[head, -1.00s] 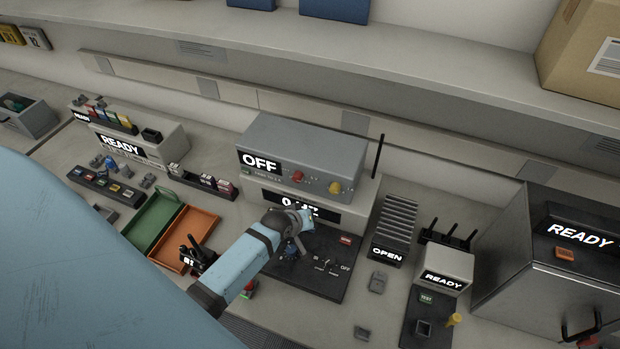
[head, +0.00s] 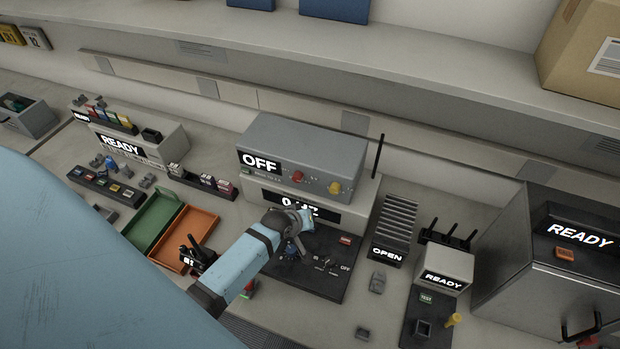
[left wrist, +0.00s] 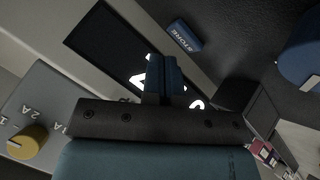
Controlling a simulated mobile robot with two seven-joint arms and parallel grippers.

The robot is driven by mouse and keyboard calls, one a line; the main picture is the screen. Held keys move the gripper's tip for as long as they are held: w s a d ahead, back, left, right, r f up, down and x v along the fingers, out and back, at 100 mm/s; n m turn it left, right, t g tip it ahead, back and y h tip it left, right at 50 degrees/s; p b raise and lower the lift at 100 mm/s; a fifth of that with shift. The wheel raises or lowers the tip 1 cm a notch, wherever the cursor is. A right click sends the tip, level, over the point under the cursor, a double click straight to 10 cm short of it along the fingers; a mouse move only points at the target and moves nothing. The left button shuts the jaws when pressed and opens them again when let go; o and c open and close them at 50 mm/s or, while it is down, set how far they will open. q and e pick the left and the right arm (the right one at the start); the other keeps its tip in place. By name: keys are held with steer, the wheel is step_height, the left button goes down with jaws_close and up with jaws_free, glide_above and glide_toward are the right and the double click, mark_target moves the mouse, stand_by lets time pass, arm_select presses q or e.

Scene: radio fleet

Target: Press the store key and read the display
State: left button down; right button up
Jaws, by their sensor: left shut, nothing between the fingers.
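The store key (left wrist: 184,36) is a small blue block lettered STORE in the left wrist view, on a dark panel (head: 330,274) below the display. My left gripper (left wrist: 164,72) is shut and empty, its fingertips just beside the key in that view; I cannot tell whether they touch it. The black display (head: 268,195) with white characters sits under the grey OFF unit. In the head view my left wrist covers part of its text, which starts with 0; the rest is not readable. In the left wrist view my fingers cover the display (left wrist: 100,40) text. The right gripper is not in view.
A blue knob (left wrist: 303,55) stands right of the store key. The grey unit (head: 310,155) has a red and a yellow knob. A ribbed OPEN block (head: 396,222) and a READY box (head: 446,268) stand to the right. Green and orange trays (head: 186,237) lie to the left.

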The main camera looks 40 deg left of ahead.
arm_select(q)
steer(key=shift+f, duration=0.15)
stand_by(0.4)
steer(key=shift+f, duration=0.25)
steer(key=shift+f, duration=0.4)
stand_by(0.8)
steer(key=shift+r+p, duration=0.75)
steer(key=shift+r, duration=0.1)
steer(key=shift+r, duration=2.45)
